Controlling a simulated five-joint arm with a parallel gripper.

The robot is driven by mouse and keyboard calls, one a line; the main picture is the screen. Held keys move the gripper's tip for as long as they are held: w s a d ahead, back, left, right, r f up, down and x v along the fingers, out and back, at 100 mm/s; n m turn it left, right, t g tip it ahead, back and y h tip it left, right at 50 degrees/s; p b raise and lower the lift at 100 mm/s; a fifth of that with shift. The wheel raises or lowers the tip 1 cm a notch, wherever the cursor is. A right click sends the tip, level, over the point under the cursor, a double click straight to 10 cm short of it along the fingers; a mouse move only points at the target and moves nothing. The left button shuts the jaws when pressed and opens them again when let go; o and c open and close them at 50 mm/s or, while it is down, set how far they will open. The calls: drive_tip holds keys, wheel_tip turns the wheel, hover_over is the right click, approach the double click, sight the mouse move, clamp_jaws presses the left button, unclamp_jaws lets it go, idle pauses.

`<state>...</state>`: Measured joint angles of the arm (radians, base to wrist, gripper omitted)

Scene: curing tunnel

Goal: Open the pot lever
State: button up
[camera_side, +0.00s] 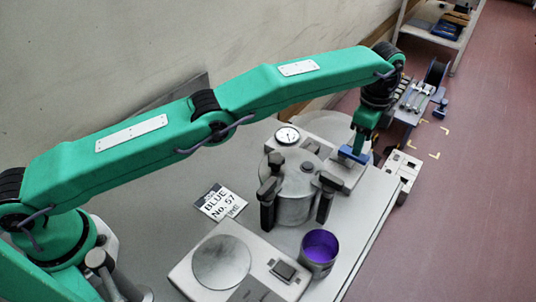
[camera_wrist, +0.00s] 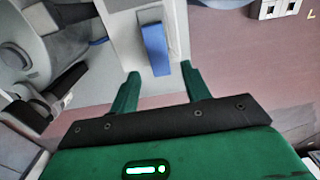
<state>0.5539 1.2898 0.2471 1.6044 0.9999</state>
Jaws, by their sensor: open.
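A grey metal pot (camera_side: 292,190) with black clamps around its lid stands on the bench. A blue lever (camera_side: 352,154) sits on a pale grey block (camera_side: 335,172) just right of the pot. My gripper (camera_side: 361,146) points down at the lever, its fingertips close to it. In the wrist view the lever (camera_wrist: 154,45) is a blue bar that lies ahead of my open gripper (camera_wrist: 160,69), roughly in line with the gap between the two green fingers. Whether a finger touches the lever cannot be told. The pot shows at the left of the wrist view (camera_wrist: 35,45).
A round gauge (camera_side: 287,135) stands behind the pot. A cup of purple liquid (camera_side: 319,250) and a scale (camera_side: 222,262) are at the front. A label card (camera_side: 219,202) lies left of the pot. A white box (camera_side: 403,168) stands beyond the bench's right edge.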

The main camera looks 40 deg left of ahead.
drive_tip(key=shift+r, duration=0.3)
drive_tip(key=shift+s+d+r, duration=0.4)
drive_tip(key=shift+s, duration=0.15)
drive_tip(key=s+d+r, duration=0.4)
drive_tip(key=s+r, duration=0.2)
drive_tip(key=s, duration=0.3)
drive_tip(key=shift+s+d, duration=0.15)
drive_tip(key=shift+d, duration=0.15)
drive_tip(key=shift+r, duration=0.1)
drive_tip(key=s+a+r+n+t, duration=0.1)
drive_tip(key=s+a+r+n, duration=0.15)
drive_tip(key=a+r, duration=0.4)
drive_tip(key=s+a+r+n+t+h, duration=0.1)
drive_tip(key=a+r+n, duration=0.2)
drive_tip(key=a, duration=0.7)
drive_tip(key=s+a+r+n+t, duration=0.1)
drive_tip(key=s+a+r+n, duration=0.2)
drive_tip(key=a, duration=0.5)
drive_tip(key=s+a+f+n+t+y, duration=0.1)
drive_tip(key=s+a+f+n, duration=0.3)
drive_tip(key=s+a+n, duration=0.5)
drive_tip(key=s+a+t, duration=0.1)
drive_tip(key=s+a, duration=0.6)
drive_tip(key=s, duration=0.2)
drive_tip(key=shift+a+f+t, duration=0.15)
drive_tip(key=shift+f+t, duration=0.15)
drive_tip(key=shift+f, duration=0.1)
